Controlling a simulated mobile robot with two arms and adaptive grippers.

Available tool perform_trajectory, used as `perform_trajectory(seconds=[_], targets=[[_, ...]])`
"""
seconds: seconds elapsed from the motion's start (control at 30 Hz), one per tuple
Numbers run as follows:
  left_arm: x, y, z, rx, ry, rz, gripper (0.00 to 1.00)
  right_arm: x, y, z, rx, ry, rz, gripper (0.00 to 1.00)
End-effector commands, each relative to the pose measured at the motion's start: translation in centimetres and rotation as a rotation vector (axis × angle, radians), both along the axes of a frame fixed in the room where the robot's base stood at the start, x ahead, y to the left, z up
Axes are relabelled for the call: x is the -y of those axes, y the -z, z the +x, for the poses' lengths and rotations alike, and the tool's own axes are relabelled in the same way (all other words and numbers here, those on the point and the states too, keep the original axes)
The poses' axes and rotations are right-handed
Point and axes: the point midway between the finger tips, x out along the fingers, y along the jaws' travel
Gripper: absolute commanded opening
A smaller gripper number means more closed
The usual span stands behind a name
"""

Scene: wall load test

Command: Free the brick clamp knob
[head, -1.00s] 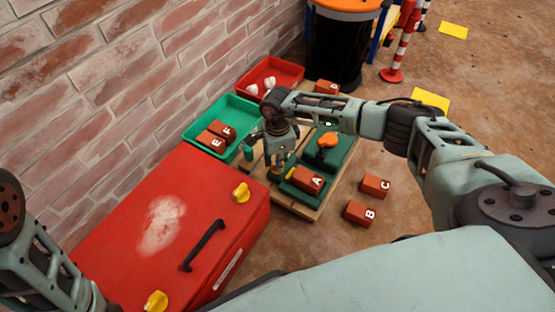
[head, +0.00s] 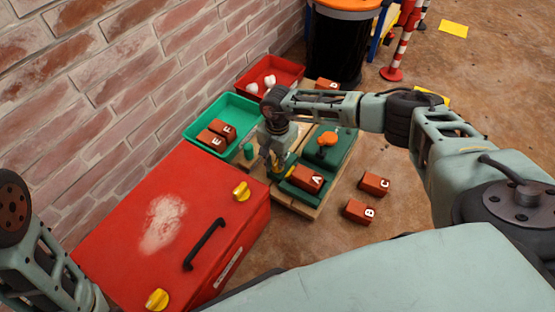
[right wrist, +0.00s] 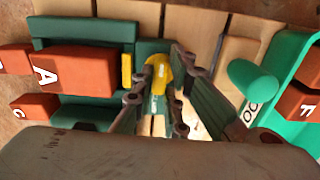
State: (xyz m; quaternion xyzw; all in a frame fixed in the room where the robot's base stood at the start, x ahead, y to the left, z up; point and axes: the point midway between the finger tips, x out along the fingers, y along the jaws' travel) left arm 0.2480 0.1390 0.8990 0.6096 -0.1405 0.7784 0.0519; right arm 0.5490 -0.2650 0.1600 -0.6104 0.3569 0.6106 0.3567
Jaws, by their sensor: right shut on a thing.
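Brick A (head: 308,177) sits in a dark green clamp (head: 292,190) on a wooden pallet; it also shows at the left of the right wrist view (right wrist: 75,72). A yellow pad (right wrist: 126,71) of the clamp is beside the brick. My right gripper (head: 277,172) is at the clamp's left side, pointing down. In the right wrist view its fingers (right wrist: 160,95) are around the yellow clamp knob (right wrist: 158,73), shut on it. The fingers hide most of the knob in the head view. My left gripper is outside the view; only part of that arm shows at lower left.
A second green fixture with an orange knob (head: 327,140) stands behind. A green post (head: 249,152) is left of my gripper. A green tray (head: 193,131) holds bricks E and F. Bricks B (head: 359,210) and C (head: 375,184) lie on the floor. A red case (head: 120,235) is in front.

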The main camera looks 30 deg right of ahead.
Motion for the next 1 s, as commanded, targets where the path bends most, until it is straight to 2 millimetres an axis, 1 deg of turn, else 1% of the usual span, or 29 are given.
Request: perform_trajectory(seconds=[0.2, 0.57, 0.6, 0.8, 1.0], targets=[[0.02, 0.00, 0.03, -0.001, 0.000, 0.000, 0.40, 0.06, -0.01, 0.01, 0.000, -0.032, -0.001, 0.00], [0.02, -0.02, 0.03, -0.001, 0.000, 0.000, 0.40, 0.06, -0.01, 0.01, 0.000, -0.036, -0.001, 0.00], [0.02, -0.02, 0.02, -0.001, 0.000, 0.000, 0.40, 0.06, -0.01, 0.01, 0.000, -0.036, -0.001, 0.13], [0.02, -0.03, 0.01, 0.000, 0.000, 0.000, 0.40, 0.04, 0.00, 0.00, 0.000, -0.035, -0.001, 0.31], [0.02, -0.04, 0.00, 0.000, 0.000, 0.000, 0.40, 0.02, 0.00, 0.00, 0.000, -0.034, 0.000, 0.31]])
